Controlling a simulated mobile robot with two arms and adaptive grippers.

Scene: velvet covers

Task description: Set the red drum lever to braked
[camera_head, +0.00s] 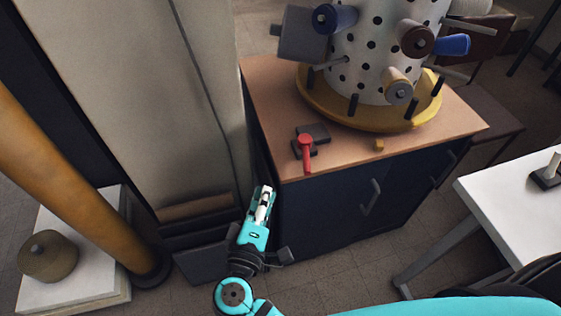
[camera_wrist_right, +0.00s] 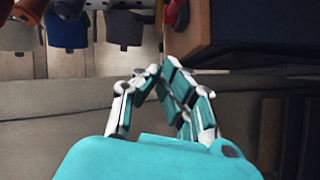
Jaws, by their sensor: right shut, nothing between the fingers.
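The red lever (camera_head: 306,147) is mounted on a small dark base (camera_head: 315,133) near the front left of the wooden cabinet top (camera_head: 275,95). Its arm points towards the front edge. My right gripper (camera_head: 265,194) is shut and empty, in front of the cabinet's left front corner, below and to the left of the lever, and apart from it. In the right wrist view my right fingers (camera_wrist_right: 158,72) come together at the tips. A red bit (camera_wrist_right: 172,12) shows at that view's top edge; I cannot tell whether it is the lever. My left gripper is out of view.
A white dotted drum (camera_head: 372,60) with several coloured spools stands on a yellow round base (camera_head: 400,118) behind the lever. A beige panel (camera_head: 150,90) rises left of the cabinet. A white table (camera_head: 510,205) stands right.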

